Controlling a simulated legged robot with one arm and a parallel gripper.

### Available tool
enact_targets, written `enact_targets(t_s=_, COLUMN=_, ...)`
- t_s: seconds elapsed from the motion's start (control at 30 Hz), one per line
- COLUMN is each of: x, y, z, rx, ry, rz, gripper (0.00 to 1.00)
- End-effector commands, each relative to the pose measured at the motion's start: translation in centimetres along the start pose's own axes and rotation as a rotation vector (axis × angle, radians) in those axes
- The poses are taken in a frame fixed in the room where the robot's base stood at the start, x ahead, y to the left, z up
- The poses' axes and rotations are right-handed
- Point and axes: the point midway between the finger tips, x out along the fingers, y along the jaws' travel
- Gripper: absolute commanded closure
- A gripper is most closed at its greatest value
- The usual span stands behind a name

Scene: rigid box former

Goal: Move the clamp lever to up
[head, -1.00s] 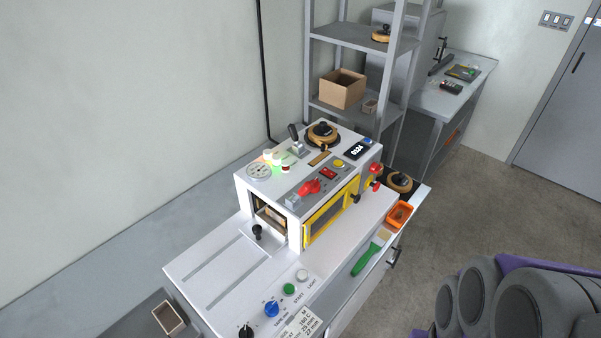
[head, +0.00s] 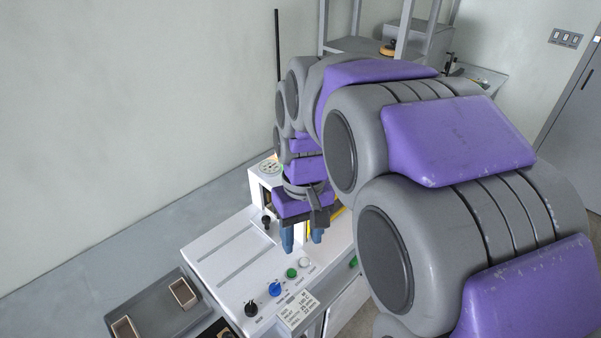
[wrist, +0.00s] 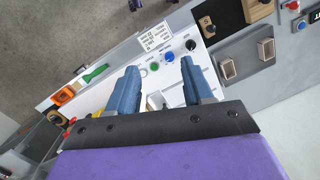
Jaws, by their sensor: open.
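The white box-former machine (head: 263,185) is largely hidden behind my arm in the head view. I cannot make out a clamp lever for certain now; the black-knobbed lever on the machine's top, seen earlier, is hidden. A small black knob on a stem (head: 266,221) shows at the machine's front opening, left of my gripper. My gripper (head: 302,238) is open and empty, fingers pointing down in front of the machine, above the worktop. In the wrist view my gripper (wrist: 160,80) has its blue fingers apart with nothing between them.
The white worktop (head: 225,262) carries a green button (head: 291,273), a blue knob (head: 274,289), a black knob (head: 251,310) and a label. A grey tray (head: 150,318) with beige boxes lies left. A green brush (wrist: 95,73) and an orange bin (wrist: 63,96) lie along the worktop edge.

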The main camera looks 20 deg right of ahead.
Motion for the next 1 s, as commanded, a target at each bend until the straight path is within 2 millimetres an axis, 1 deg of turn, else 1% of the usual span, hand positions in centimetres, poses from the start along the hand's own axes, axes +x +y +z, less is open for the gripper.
enact_targets(t_s=0.03, x=-1.5, y=0.8, z=-2.0, rx=0.002, ry=0.004, rz=-0.008, gripper=0.49)
enact_targets(t_s=0.1, x=-3.0, y=1.9, z=-4.6, rx=-0.004, ry=0.016, rz=-0.018, gripper=0.49)
enact_targets(t_s=0.2, x=-4.8, y=3.7, z=-7.9, rx=-0.011, ry=0.027, rz=-0.033, gripper=0.49)
enact_targets(t_s=0.33, x=-6.9, y=6.4, z=-12.1, rx=-0.023, ry=0.050, rz=-0.048, gripper=0.49)
enact_targets(t_s=0.5, x=-8.7, y=10.3, z=-16.7, rx=-0.039, ry=0.075, rz=-0.064, gripper=0.49)
enact_targets(t_s=0.6, x=-9.3, y=12.3, z=-18.6, rx=-0.049, ry=0.085, rz=-0.072, gripper=0.49)
enact_targets(t_s=0.67, x=-9.7, y=13.3, z=-19.5, rx=-0.055, ry=0.096, rz=-0.072, gripper=0.49)
enact_targets(t_s=0.73, x=-9.7, y=14.3, z=-20.2, rx=-0.059, ry=0.099, rz=-0.075, gripper=0.49)
enact_targets(t_s=0.83, x=-10.0, y=15.2, z=-20.9, rx=-0.065, ry=0.109, rz=-0.074, gripper=0.49)
enact_targets(t_s=1.0, x=-9.4, y=15.5, z=-21.2, rx=-0.069, ry=0.110, rz=-0.075, gripper=0.49)
